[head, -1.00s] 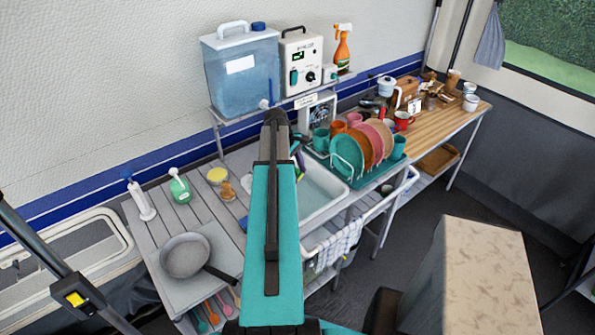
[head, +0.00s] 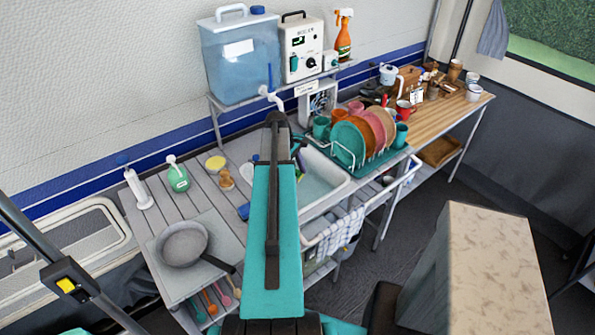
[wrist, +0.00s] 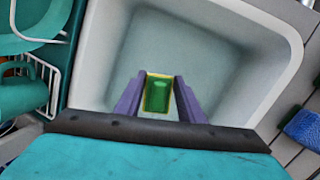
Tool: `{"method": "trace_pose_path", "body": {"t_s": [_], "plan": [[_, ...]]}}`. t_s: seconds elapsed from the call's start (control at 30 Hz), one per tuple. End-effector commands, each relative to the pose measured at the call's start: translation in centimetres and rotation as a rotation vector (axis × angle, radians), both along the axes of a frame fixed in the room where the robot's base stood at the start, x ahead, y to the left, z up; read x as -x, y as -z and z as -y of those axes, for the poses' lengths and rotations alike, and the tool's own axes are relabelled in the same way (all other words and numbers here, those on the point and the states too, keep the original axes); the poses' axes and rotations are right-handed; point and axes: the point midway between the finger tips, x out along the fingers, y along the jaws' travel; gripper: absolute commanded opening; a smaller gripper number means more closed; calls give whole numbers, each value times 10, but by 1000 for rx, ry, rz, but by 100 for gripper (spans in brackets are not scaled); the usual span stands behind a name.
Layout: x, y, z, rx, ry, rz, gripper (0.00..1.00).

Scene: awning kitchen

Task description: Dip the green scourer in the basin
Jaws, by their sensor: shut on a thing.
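The green scourer (wrist: 157,96), with a yellow edge showing, is between the two purple fingers of my gripper (wrist: 158,92) in the wrist view. The fingers are shut on it. The white basin (wrist: 88,70) surrounds it in that view, and the scourer shows against the basin's grey-blue inside. I cannot tell whether it touches the water. In the head view the basin (head: 341,191) is just right of my teal arm, which hides its left part, the scourer and most of my gripper.
A dish rack (head: 372,165) with plates and cups stands right of the basin. A tap (head: 272,97) hangs behind it below the water tank (head: 240,60). A blue item (wrist: 303,126) lies beside the basin. A frying pan (head: 181,244) sits at left.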

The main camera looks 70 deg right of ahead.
Motion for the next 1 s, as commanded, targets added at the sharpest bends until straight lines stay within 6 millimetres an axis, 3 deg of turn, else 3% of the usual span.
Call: {"method": "trace_pose_path", "body": {"t_s": [0.6,1.0], "plan": [[0,41,0,0,0,0,11],[0,49,0,0,0,0,11]]}}
